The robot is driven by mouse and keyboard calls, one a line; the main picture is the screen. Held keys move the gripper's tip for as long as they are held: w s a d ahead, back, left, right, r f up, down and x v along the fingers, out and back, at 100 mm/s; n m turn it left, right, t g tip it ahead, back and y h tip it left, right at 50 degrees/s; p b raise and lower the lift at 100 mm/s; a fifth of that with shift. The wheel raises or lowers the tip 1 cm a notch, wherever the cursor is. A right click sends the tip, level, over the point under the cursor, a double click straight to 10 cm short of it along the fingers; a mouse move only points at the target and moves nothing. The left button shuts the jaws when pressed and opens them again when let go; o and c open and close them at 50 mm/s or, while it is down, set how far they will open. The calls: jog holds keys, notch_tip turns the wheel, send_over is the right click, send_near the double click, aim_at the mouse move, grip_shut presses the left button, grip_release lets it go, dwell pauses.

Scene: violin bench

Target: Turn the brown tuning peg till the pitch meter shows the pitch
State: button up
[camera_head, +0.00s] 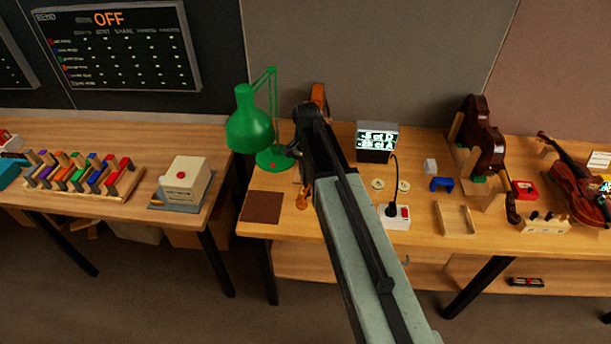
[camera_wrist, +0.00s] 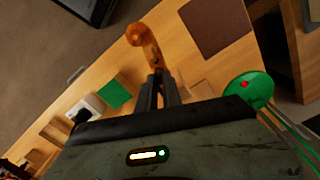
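An orange-brown violin scroll (camera_wrist: 143,42) shows in the wrist view just beyond my gripper (camera_wrist: 158,76). It also shows in the head view (camera_head: 302,197), left of my arm. The two dark fingers come close together at the scroll's near end; I cannot tell whether they hold anything. The brown tuning peg cannot be made out; the fingers may hide it. In the head view my arm covers most of this instrument. A black box with a lit screen (camera_head: 377,138), apparently the pitch meter, stands right of my arm; its text is too blurred to read.
A green lamp (camera_head: 249,125) stands left of my arm, near a brown mat (camera_head: 262,207). A white switch box (camera_head: 396,217), a wooden tray (camera_head: 455,218) and a dark violin (camera_head: 482,140) are to the right. A gap separates the left bench (camera_head: 100,208) from this one.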

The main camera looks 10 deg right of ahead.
jog(key=o, duration=0.4)
jog(key=shift+r, duration=0.1)
notch_tip(320, 180, up, 8)
jog(key=p, duration=0.8)
jog(key=shift+w, duration=0.1)
jog(key=shift+f, duration=0.2)
dwell(0.5)
